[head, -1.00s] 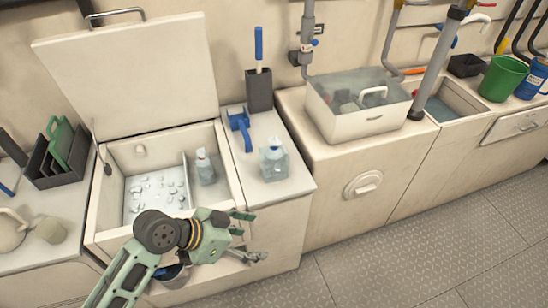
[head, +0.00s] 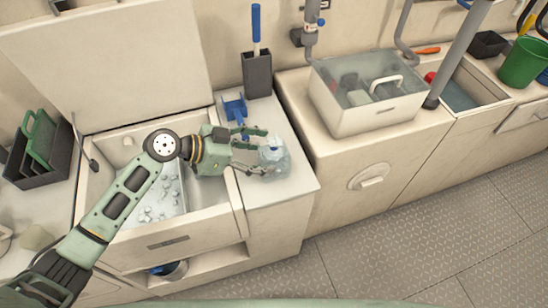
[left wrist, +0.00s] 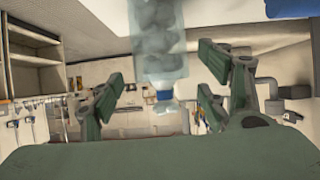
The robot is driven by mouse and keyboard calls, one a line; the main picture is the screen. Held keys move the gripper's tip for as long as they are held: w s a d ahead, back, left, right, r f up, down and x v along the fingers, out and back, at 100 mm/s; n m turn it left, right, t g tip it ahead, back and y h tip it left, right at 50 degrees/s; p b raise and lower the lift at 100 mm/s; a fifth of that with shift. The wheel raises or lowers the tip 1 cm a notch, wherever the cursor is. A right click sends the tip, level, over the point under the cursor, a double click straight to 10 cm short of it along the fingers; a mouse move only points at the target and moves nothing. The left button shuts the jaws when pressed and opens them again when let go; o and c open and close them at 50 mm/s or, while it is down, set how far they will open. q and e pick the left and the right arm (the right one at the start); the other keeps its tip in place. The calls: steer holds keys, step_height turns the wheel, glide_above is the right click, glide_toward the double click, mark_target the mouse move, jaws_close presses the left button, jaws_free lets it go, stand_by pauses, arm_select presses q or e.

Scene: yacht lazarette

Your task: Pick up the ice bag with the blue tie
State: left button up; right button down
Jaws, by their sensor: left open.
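A clear ice bag with a blue tie (head: 274,157) stands on the white counter (head: 290,188) to the right of the open ice box. In the left wrist view the bag (left wrist: 160,45) appears upside down, its blue tie (left wrist: 164,95) between my fingers. My left gripper (head: 258,152) is open, its fingers reaching to the bag from the left; I cannot tell whether they touch it. The second bag inside the ice box is hidden behind my left arm. My right gripper is not in view.
The open ice box (head: 150,243) holds loose ice under my left arm. A blue clamp-like item (head: 234,106) and a dark holder with a blue-handled tool (head: 257,75) stand behind the gripper. A clear-lidded bin (head: 365,118) stands to the right.

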mark_target(265, 153)
arm_select(q)
steer(key=p+x, duration=0.1)
steer(key=x, duration=0.3)
steer(key=shift+w+r, duration=0.15)
steer(key=shift+r, duration=0.05)
steer(key=shift+d+f, duration=0.15)
steer(key=c, duration=1.6)
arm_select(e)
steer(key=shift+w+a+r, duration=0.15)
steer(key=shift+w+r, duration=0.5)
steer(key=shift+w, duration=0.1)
